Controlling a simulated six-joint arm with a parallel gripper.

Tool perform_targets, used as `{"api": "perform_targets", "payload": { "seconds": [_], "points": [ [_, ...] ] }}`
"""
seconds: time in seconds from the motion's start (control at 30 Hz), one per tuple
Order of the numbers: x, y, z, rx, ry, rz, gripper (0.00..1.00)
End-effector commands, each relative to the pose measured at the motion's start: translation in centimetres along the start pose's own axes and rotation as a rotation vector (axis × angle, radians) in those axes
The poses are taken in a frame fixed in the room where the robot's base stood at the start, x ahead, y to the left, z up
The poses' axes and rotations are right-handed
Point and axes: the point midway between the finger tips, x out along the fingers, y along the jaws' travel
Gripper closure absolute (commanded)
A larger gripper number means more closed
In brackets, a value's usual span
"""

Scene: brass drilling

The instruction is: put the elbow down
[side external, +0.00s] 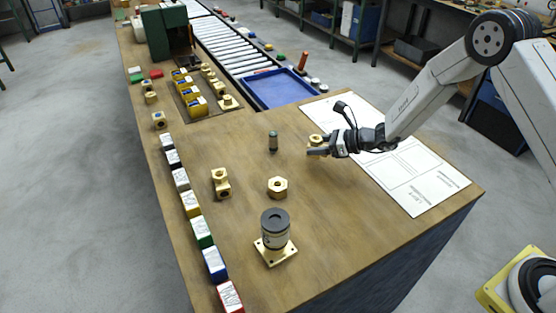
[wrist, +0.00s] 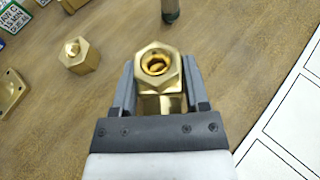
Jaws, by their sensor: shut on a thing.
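My gripper (side external: 318,152) is shut on a brass elbow (side external: 315,141) near the left edge of the white printed sheet. In the wrist view, the elbow (wrist: 158,68) sits between the two dark fingers of the gripper (wrist: 158,85), with its hexagonal, threaded opening facing the camera. Whether the elbow touches the table or hangs just above it, I cannot tell. Its lower part is partly hidden by the gripper.
A brass hex fitting (side external: 277,187), a dark-topped cylinder on a brass flange (side external: 275,236), a small green-grey cylinder (side external: 273,141) and another brass fitting (side external: 220,183) stand nearby. Coloured boxes (side external: 202,233) line the left edge. A blue tray (side external: 277,89) lies behind. The white sheet (side external: 410,170) is mostly clear.

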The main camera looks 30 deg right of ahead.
Motion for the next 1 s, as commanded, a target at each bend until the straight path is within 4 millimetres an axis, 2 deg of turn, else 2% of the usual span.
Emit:
{"api": "perform_targets", "payload": {
  "seconds": [0.4, 0.9, 0.93, 1.0],
  "points": [
    [1.5, -0.2, -2.8, 0.0, -0.003, -0.001, 1.0],
    [1.7, -0.2, -3.2, -0.002, -0.004, -0.001, 1.0],
    [1.7, -0.2, -3.4, 0.0, 0.0, 0.0, 0.38],
    [1.7, -0.2, -3.4, 0.0, 0.0, 0.0, 0.16]
  ]
}}
